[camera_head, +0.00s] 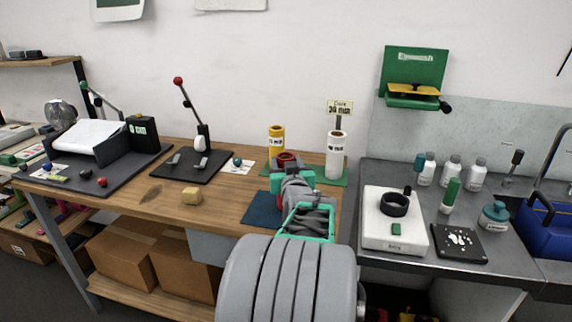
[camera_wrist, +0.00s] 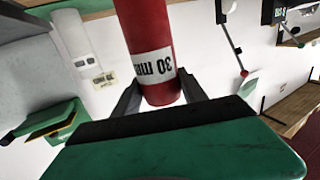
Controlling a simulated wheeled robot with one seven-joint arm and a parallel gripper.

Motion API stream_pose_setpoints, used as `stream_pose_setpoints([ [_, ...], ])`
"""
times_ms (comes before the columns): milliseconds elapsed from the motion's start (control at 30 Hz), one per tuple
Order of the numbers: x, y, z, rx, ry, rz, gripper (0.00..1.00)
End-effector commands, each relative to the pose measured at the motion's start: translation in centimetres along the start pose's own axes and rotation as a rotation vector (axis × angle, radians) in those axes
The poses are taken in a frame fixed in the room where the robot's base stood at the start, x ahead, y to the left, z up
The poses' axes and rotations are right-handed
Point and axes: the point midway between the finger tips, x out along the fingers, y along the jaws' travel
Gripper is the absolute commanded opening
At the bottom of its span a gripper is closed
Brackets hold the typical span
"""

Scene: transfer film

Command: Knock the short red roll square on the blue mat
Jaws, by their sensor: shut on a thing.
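My gripper (camera_head: 292,180) is over the workbench, at the blue mat (camera_head: 262,209), with my arm covering part of the mat. In the wrist view my gripper (camera_wrist: 160,98) is shut on the red roll (camera_wrist: 145,30), which has a white "30 mm" label and stands between the two fingers. In the head view only the top of the red roll (camera_head: 287,157) shows above my gripper. Whether the roll touches the mat is hidden.
A yellow roll (camera_head: 276,142) and a white roll (camera_head: 336,155) stand on a green base (camera_head: 340,182) just behind my gripper. A grey bench (camera_head: 407,277) with a white device (camera_head: 384,235) is to the right.

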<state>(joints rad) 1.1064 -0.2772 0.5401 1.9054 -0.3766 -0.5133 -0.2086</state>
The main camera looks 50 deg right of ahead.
Motion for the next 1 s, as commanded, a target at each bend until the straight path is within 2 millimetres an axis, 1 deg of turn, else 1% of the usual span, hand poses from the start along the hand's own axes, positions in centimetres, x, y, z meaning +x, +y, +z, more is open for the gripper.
stream_pose_setpoints([
  [33, 0.1, 0.0, 0.6, -0.001, 0.004, 0.000, 0.00],
  [167, 0.1, 0.0, 1.5, -0.001, 0.004, 0.000, 0.00],
  [367, 0.1, 0.0, 0.5, -0.002, 0.004, 0.000, 0.00],
  [600, -0.1, 0.0, -1.8, -0.002, 0.005, 0.000, 0.00],
  [700, -0.1, 0.0, -2.4, -0.001, 0.005, 0.000, 0.00],
  [1000, -0.1, 0.0, -2.7, -0.001, 0.003, 0.000, 0.00],
])
